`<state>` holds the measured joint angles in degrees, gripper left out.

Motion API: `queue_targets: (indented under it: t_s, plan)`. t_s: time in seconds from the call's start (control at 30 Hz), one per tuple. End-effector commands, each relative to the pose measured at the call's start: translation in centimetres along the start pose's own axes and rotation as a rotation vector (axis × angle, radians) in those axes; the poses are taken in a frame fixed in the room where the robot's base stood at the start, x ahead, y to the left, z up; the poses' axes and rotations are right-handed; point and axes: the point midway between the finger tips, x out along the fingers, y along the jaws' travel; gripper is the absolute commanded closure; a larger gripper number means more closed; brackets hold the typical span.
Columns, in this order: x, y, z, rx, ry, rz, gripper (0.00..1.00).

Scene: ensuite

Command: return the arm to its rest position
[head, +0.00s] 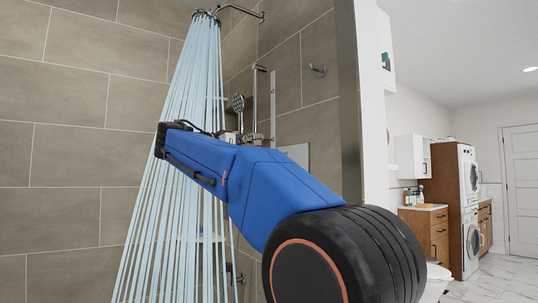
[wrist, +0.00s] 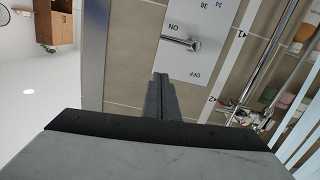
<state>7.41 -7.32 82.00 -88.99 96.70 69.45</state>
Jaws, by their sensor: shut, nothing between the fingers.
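My blue arm reaches into the shower in the head view, and its bulk hides the gripper there. In the wrist view my gripper (wrist: 161,80) is shut and empty, its two fingers together. The fingertips appear just below a metal lever (wrist: 180,43) on a white panel (wrist: 209,62) marked ON and OFF, with the lettering upside down. A gap shows between fingertips and lever in the picture; the depth between them is hard to tell. Part of a white panel (head: 297,153) also shows behind my arm in the head view.
Water (head: 160,210) streams from the overhead shower (head: 205,16) beside my arm. A hand shower (head: 238,103) hangs on a rail at the tiled wall. A wall edge (head: 349,100) stands close right of the arm. The room beyond has washing machines (head: 470,212) and wooden cabinets (head: 424,232).

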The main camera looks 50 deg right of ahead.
Motion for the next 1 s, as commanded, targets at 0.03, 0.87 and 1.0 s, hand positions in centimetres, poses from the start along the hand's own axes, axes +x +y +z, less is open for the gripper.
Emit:
queue_targets:
  t_s: [0.03,0.87,1.0]
  plan:
    - [-0.3,0.0,0.0,0.0,0.0,-0.001,1.0]
    - [-0.6,0.1,1.3,-0.043,-0.026,-0.033,1.0]
    - [-1.0,0.0,6.6,-0.204,-0.121,-0.156,1.0]
